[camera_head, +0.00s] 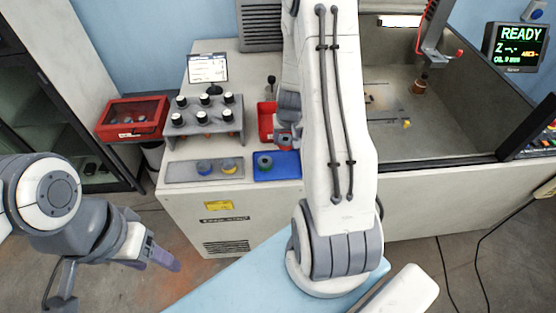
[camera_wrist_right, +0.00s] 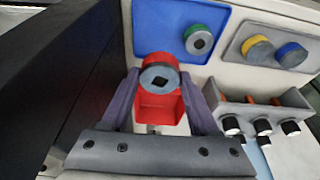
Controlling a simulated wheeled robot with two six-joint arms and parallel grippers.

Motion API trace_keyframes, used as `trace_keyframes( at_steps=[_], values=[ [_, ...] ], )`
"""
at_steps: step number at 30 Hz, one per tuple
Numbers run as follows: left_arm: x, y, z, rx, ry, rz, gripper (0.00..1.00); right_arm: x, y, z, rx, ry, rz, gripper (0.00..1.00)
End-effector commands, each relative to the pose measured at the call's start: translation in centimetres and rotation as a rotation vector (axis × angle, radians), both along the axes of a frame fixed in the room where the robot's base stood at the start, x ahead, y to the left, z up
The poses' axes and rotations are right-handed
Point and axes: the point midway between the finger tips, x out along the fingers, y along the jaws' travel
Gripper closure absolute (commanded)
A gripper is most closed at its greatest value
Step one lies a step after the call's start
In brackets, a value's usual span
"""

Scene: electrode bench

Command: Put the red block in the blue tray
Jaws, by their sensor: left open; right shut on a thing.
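The red block (camera_wrist_right: 158,64) is round with a grey top and a dark square in it. In the right wrist view it sits between the fingertips of my right gripper (camera_wrist_right: 160,82), which is shut on it. In the head view this gripper (camera_head: 286,138) is partly hidden by my arm, just behind the blue tray (camera_head: 288,172). The blue tray also shows at the top of the right wrist view (camera_wrist_right: 165,20). It holds a green round block (camera_head: 264,162). My left gripper (camera_head: 162,259) is open and empty at lower left, away from the bench.
A red bin (camera_head: 265,122) stands behind the blue tray. A grey tray (camera_head: 180,173) with blue and yellow round blocks lies left of it. Behind that stands a grey rack (camera_head: 208,128) with several black-topped holders. A large open tank (camera_head: 450,140) is at right.

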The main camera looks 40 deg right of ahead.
Motion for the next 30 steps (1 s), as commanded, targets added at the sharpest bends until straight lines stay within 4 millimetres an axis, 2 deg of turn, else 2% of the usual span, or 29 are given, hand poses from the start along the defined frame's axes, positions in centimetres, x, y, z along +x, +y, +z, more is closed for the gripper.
trace_keyframes(
  at_steps=[1, 5, 14, 20, 27, 30],
  values=[
    [0.0, 0.0, 0.2, 0.000, 0.000, 0.000, 0.41, -0.3, -0.8, 0.1, 0.000, -0.001, -0.021, 1.00],
    [0.0, 0.0, -1.0, 0.000, 0.000, 0.000, 0.41, -0.4, -1.2, -1.2, -0.001, -0.001, -0.033, 1.00],
    [0.0, 0.0, -5.6, 0.001, 0.002, 0.008, 0.41, -0.4, -1.2, -5.9, -0.001, -0.002, -0.030, 1.00],
    [0.0, 0.0, -6.5, 0.000, 0.001, 0.010, 0.41, -0.4, -1.2, -6.8, -0.001, -0.002, -0.030, 1.00],
    [0.0, 0.0, -9.3, 0.000, 0.001, 0.010, 0.41, -0.4, -1.2, -9.8, -0.002, -0.001, -0.032, 1.00],
    [0.0, 0.0, -9.5, 0.000, 0.001, 0.010, 0.41, -0.4, -1.2, -10.1, -0.002, -0.002, -0.032, 1.00]
  ],
)
